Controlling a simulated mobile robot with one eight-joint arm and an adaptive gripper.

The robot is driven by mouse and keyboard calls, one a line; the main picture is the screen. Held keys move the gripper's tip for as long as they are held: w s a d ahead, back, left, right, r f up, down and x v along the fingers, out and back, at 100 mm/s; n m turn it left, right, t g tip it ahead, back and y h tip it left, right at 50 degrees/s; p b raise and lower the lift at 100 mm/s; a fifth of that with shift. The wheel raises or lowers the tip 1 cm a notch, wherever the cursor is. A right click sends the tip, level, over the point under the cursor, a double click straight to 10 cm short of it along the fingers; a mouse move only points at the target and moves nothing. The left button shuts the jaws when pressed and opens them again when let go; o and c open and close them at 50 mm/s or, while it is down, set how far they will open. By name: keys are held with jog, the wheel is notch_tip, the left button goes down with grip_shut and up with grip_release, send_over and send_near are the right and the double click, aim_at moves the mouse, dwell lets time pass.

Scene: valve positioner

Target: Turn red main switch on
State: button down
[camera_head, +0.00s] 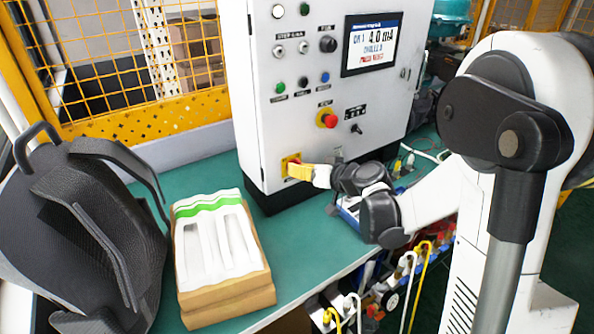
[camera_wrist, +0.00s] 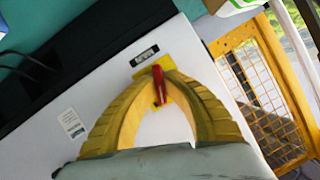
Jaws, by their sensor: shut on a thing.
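The red main switch (camera_wrist: 159,85) sits on a yellow square plate on the front of a white control cabinet (camera_head: 262,125). In the wrist view its red handle stands between the tips of my gripper's two yellow ribbed fingers. My gripper (camera_wrist: 157,78) is shut on this handle. In the head view my gripper (camera_head: 297,171) reaches the lower front of the cabinet from the right. The fingers hide most of the switch (camera_head: 291,160) there, and only bits of yellow and red show. A small black label (camera_wrist: 145,57) lies beside the plate.
A lit screen (camera_head: 372,43), several buttons and knobs, and a red emergency button (camera_head: 327,118) are above on the cabinet. A cardboard tray (camera_head: 225,290) and a black backpack-like object (camera_head: 80,225) are at left on the green table (camera_head: 300,258). Cables lie at right.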

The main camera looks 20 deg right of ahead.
jog(key=shift+m+y+b, duration=0.3)
jog(key=shift+m+y, duration=0.7)
jog(key=shift+m, duration=0.6)
jog(key=c, duration=1.5)
grip_release()
jog(key=v, duration=1.2)
jog(key=shift+f, duration=0.15)
jog(key=shift+d, duration=0.1)
